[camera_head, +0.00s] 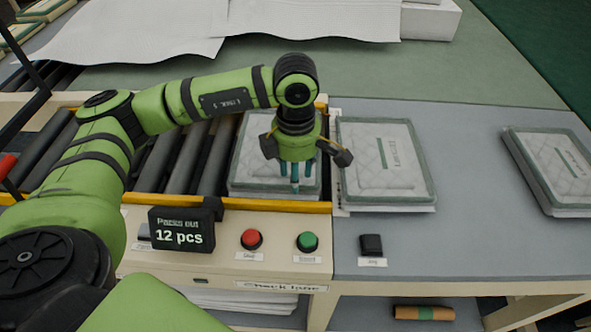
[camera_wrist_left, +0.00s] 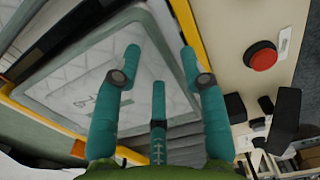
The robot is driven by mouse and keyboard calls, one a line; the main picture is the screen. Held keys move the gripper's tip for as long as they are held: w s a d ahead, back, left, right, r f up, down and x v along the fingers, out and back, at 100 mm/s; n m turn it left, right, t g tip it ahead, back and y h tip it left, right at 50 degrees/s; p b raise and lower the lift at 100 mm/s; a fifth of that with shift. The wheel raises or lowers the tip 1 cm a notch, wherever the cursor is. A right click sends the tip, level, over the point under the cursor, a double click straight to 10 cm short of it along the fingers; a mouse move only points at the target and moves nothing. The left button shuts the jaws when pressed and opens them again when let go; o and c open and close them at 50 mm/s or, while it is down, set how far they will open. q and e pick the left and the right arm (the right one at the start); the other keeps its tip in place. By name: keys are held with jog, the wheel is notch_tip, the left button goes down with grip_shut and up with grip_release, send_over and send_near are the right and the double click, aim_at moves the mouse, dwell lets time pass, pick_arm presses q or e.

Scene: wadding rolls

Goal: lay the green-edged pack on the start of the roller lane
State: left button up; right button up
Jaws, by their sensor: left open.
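A white quilted pack with a green edge (camera_head: 250,165) lies flat at the right end of the roller lane (camera_head: 185,160), inside its yellow rails. My left gripper (camera_head: 295,185) is over the right part of this pack, fingers pointing down. In the left wrist view the teal fingers (camera_wrist_left: 160,75) are spread apart with nothing between them, and the pack (camera_wrist_left: 60,85) lies beyond them. I cannot tell whether the fingertips touch it. Two similar green-edged packs lie on the grey table, one just right of the lane (camera_head: 385,165) and one farther right (camera_head: 555,165). My right gripper is not in view.
A counter display (camera_head: 181,229) reads "12 pcs". A red button (camera_head: 251,240) and a green button (camera_head: 307,242) sit on the front panel. A small black block (camera_head: 371,245) stands on the table. White wadding sheets (camera_head: 310,18) lie behind. Grey table between the two right packs is clear.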

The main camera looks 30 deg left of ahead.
pick_arm(q)
jog(key=shift+r+p, duration=0.6)
jog(key=shift+r, duration=0.2)
jog(key=shift+w+r+b, duration=0.1)
jog(key=shift+r+b, duration=0.4)
jog(key=shift+b, duration=0.45)
notch_tip(320, 180, up, 10)
jog(key=b, duration=0.2)
jog(key=shift+r, duration=0.15)
